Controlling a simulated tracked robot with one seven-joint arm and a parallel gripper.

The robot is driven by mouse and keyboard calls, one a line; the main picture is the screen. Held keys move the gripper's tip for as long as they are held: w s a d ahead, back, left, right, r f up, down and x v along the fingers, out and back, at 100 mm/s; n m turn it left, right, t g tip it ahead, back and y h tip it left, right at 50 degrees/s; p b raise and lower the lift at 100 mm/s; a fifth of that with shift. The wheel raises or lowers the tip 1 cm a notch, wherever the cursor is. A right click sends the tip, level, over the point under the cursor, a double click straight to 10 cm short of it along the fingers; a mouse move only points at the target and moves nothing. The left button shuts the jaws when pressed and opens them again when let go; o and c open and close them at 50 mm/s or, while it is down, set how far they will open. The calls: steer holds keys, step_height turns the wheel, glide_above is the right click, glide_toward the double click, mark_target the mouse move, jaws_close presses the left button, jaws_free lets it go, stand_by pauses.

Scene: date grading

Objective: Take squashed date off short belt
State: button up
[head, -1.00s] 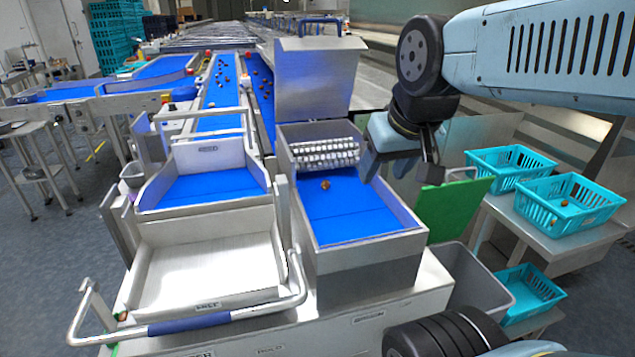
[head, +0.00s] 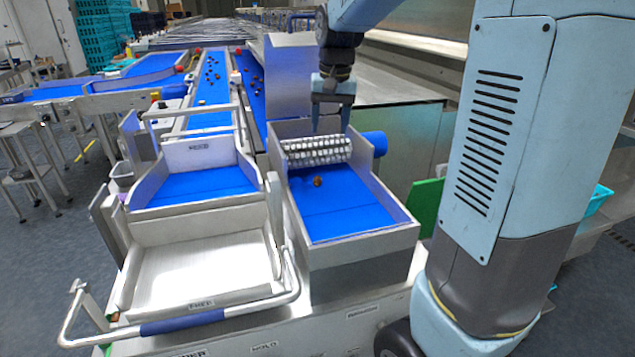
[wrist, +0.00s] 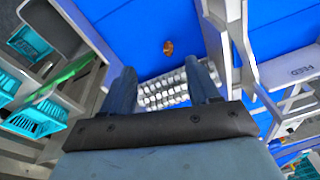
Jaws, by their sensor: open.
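A brown date (head: 317,181) lies alone on the short blue belt (head: 350,215), just in front of the metal roller, in the head view. It also shows in the wrist view (wrist: 168,47), beyond my fingertips. Whether it is squashed is too small to tell. My gripper (head: 331,130) hangs above the roller end of the short belt, pointing down, with its fingers apart. In the wrist view my gripper (wrist: 163,80) has nothing between its fingers but the view of the roller and belt.
The spiked metal roller (head: 318,150) spans the belt's back end, with a raised metal cover (head: 290,75) behind. Low metal walls flank the belt. A tray marked feed (head: 205,185) stands to the left. Teal crates (wrist: 35,118) show in the wrist view.

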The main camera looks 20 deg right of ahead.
steer(key=m+g, duration=0.1)
steer(key=g, duration=0.1)
glide_above(318, 177)
step_height(318, 177, down, 5)
step_height(318, 177, down, 14)
steer(key=shift+w+f, duration=0.1)
steer(key=shift+f, duration=0.15)
steer(key=shift+c, duration=0.4)
steer(key=c, duration=0.8)
